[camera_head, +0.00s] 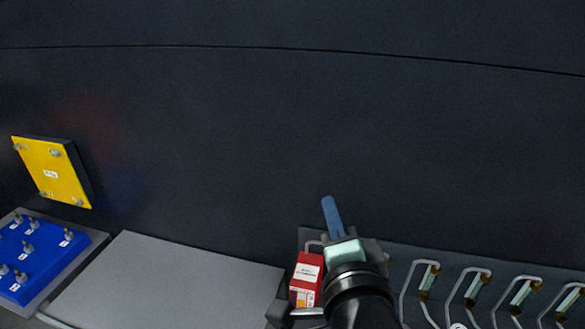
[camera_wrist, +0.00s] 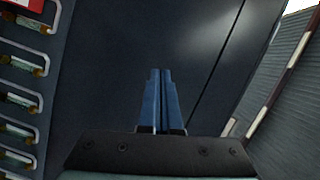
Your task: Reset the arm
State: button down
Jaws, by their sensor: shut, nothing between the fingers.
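My gripper (camera_head: 327,203) shows in the head view at the lower middle, its blue fingers pointing up toward the dark wall. In the wrist view my gripper (camera_wrist: 160,72) has its two blue fingers together with nothing between them. The dark wall (camera_wrist: 140,35) lies beyond the fingertips. Part of my black arm covers the bottom middle of the head view.
A red box (camera_head: 307,272) is just left of my arm. A rack with several metal loops (camera_head: 470,285) is at the lower right. A grey surface (camera_head: 165,285), a blue plate with pegs (camera_head: 45,258) and a yellow panel (camera_head: 52,172) are at left.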

jog(key=s+a+r+n+t, duration=0.2)
jog(key=s+r+n+t, duration=0.1)
jog(key=r, duration=0.7)
jog(key=s+a+r+n+t, duration=0.1)
jog(key=s+r+n+t, duration=0.3)
jog(key=r, duration=0.7)
jog(key=s+a+r+n+t+h, duration=0.1)
jog(key=s+r+n, duration=0.4)
jog(key=r, duration=0.6)
jog(key=shift+s+a+n+t, duration=0.2)
jog(key=shift+a+n+t, duration=0.6)
jog(key=shift+n+t, duration=0.35)
